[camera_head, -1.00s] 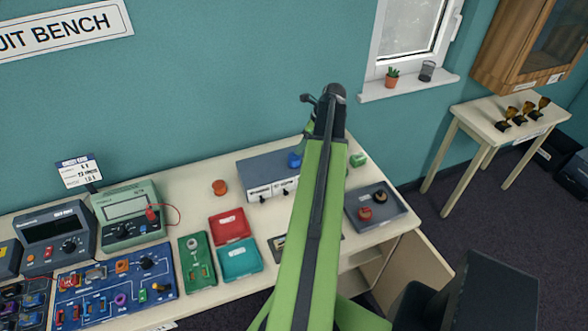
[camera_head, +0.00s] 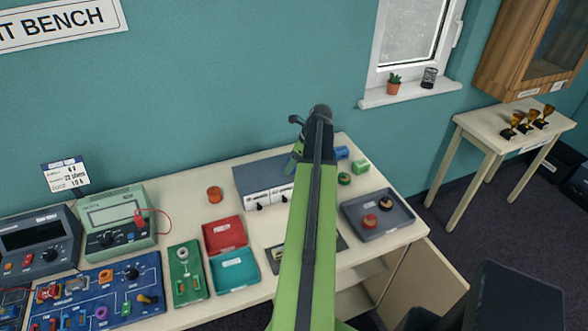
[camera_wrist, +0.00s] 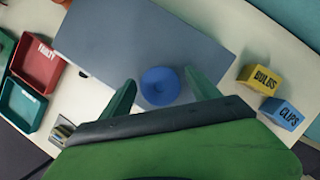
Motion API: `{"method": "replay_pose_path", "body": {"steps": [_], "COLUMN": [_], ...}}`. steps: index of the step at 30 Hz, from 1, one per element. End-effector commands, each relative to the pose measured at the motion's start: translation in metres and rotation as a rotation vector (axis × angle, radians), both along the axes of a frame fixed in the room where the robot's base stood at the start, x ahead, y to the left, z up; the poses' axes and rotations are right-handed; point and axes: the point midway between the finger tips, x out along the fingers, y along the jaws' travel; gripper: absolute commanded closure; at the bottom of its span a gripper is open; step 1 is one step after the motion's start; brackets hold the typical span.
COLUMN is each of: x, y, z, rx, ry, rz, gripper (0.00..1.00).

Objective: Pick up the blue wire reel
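The blue wire reel (camera_wrist: 160,86) is round with a dark centre hole, seen from above in the wrist view. It appears to sit on the grey top of a low drawer unit (camera_wrist: 105,40). My gripper (camera_wrist: 160,80) is open, with one green finger on each side of the reel and gaps showing between fingers and reel. In the head view my gripper (camera_head: 299,147) is over the drawer unit (camera_head: 255,176), and the reel is hidden behind my arm.
A yellow BULBS box (camera_wrist: 260,78) and a blue CLIPS box (camera_wrist: 282,113) stand right of the unit. A red tray (camera_head: 225,234) and teal tray (camera_head: 234,270) lie to its left. A grey tray (camera_head: 377,214) holds two small reels on the right.

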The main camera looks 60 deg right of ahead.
Motion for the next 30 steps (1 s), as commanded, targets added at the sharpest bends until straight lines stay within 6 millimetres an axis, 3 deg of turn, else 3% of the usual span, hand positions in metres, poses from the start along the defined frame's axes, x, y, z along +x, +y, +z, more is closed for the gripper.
{"method": "replay_pose_path", "body": {"steps": [2, 15, 23, 30], "x": [0.0, 0.0, 0.0, 0.0], "y": [0.0, 0.0, 0.0, 0.0], "z": [0.001, 0.001, 0.003, 0.032], "rx": [0.0, 0.0, 0.0, 0.0], "ry": [0.0, 0.0, 0.0, 0.0], "rz": [0.0, 0.0, 0.0, 0.0], "gripper": [0.4, 0.96, 0.96, 0.96]}}
